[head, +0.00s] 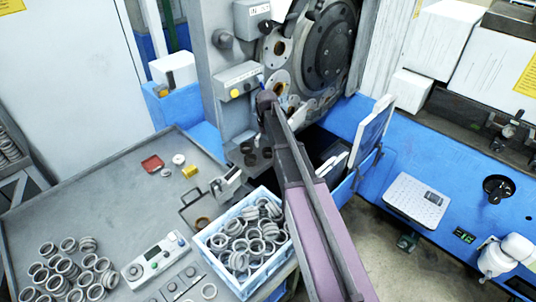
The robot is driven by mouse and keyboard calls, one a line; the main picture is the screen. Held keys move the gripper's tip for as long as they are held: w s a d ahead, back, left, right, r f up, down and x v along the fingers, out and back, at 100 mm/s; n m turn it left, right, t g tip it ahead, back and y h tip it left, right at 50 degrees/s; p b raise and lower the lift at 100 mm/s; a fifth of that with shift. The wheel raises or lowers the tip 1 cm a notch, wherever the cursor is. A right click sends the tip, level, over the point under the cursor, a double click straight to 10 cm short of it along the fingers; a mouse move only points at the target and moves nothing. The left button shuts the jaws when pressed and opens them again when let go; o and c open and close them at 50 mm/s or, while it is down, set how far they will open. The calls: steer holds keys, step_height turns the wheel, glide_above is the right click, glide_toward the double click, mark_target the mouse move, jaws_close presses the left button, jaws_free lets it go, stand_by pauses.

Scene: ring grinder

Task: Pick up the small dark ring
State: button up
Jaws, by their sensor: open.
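Several small dark rings stand in a group on the grey ledge at the foot of the grinder in the head view. One small dark ring (247,147) is at the left of this group, another dark ring (266,152) at its right. They are small in the picture, and I cannot tell which single one is meant. My arm reaches up the middle of the view, with its far end just above and to the right of these rings. I cannot make out my gripper or its fingers in this view.
A light blue crate (208,244) full of grey rings stands in front of the ledge. Loose grey rings (68,268) lie at the left on the grey table (110,205). A control box (155,257) sits beside the crate. The grinder's round face (328,52) rises behind.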

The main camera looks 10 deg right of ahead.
mark_target(268, 149)
steer(key=shift+d+f+b, duration=0.15)
steer(key=shift+f+b, duration=0.5)
steer(key=shift+f, duration=0.1)
steer(key=shift+d+f+b, duration=0.1)
steer(key=shift+f+b, duration=0.55)
steer(key=shift+f, duration=0.1)
steer(key=shift+f+b, duration=0.85)
steer(key=c, duration=1.2)
steer(key=shift+r, duration=0.25)
step_height(268, 149, up, 2)
steer(key=p, duration=0.2)
steer(key=shift+p, duration=0.3)
steer(key=shift+r+p, duration=0.85)
steer(key=shift+r, duration=0.05)
steer(key=s+d, duration=0.3)
steer(key=s, duration=1.2)
steer(key=shift+s+d+r+p, duration=0.3)
steer(key=shift+d+r+p, duration=0.1)
